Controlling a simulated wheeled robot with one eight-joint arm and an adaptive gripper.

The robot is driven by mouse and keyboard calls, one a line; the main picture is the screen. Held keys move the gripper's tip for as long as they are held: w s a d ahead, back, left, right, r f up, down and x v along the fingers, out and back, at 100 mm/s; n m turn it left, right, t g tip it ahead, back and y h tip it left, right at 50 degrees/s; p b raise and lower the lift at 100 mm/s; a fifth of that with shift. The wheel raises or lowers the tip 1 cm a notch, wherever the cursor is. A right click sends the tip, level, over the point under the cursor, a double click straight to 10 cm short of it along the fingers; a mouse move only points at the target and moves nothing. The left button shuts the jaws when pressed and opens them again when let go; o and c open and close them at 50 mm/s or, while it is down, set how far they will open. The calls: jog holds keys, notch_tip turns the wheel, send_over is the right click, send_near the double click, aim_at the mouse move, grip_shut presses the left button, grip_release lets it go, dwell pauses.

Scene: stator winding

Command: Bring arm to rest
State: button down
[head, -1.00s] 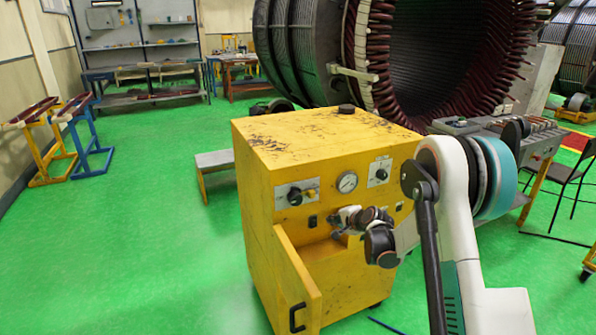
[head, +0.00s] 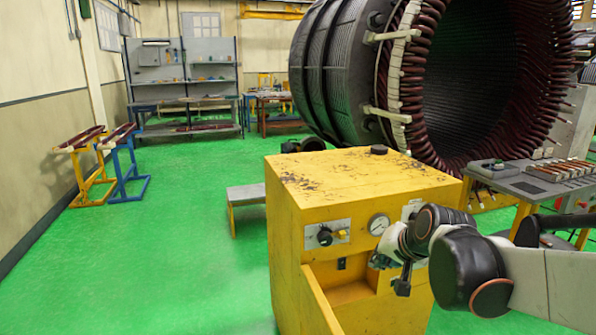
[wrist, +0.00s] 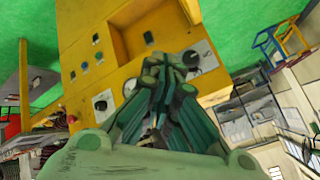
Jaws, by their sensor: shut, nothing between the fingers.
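My gripper (head: 402,284) hangs at the end of my arm in front of the yellow cabinet (head: 300,235), near the right part of its front panel. In the wrist view my gripper (wrist: 160,70) is shut and empty, with its green fingers together and the yellow cabinet (wrist: 78,30) beyond them. I cannot tell the exact gap between the fingertips and the panel. The pressure gauge (head: 378,224) and the left knob plate (head: 326,235) show on the panel. My arm partly covers the right knob plate (head: 411,210).
The cabinet's door (head: 318,305) stands open at the front. A grey control desk (head: 500,180) stands to the right, and the large stator (head: 345,75) behind. A low grey bench (head: 246,194) is left of the cabinet.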

jog(key=s+d+f+n+g+h, duration=0.1)
jog(key=s+n, duration=0.4)
jog(key=s, duration=1.8)
jog(key=shift+s+f+n+h, duration=0.25)
jog(key=shift+f+n+h, duration=0.05)
jog(key=shift+f+h, duration=0.25)
jog(key=shift+w, duration=0.1)
